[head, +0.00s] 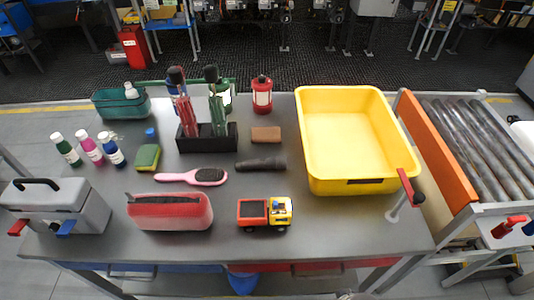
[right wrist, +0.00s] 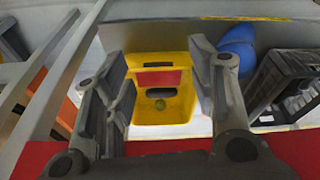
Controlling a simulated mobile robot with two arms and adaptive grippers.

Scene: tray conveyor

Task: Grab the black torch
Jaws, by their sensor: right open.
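The black torch (head: 262,164) lies on its side on the grey table in the head view, with its wider head to the right. It lies just below a brown block and left of the yellow tub. My right gripper (right wrist: 158,60) shows in the right wrist view with its fingers spread apart and nothing between them. The torch does not show in that view. Neither gripper can be made out in the head view, so the right gripper's distance from the torch cannot be told.
Near the torch are a brown block (head: 265,134), a black tool holder (head: 207,145), a pink brush (head: 192,177), a toy truck (head: 265,214) and a yellow tub (head: 317,176). A roller conveyor (head: 470,140) stands right. A yellow container (right wrist: 160,108) lies beyond the right fingers.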

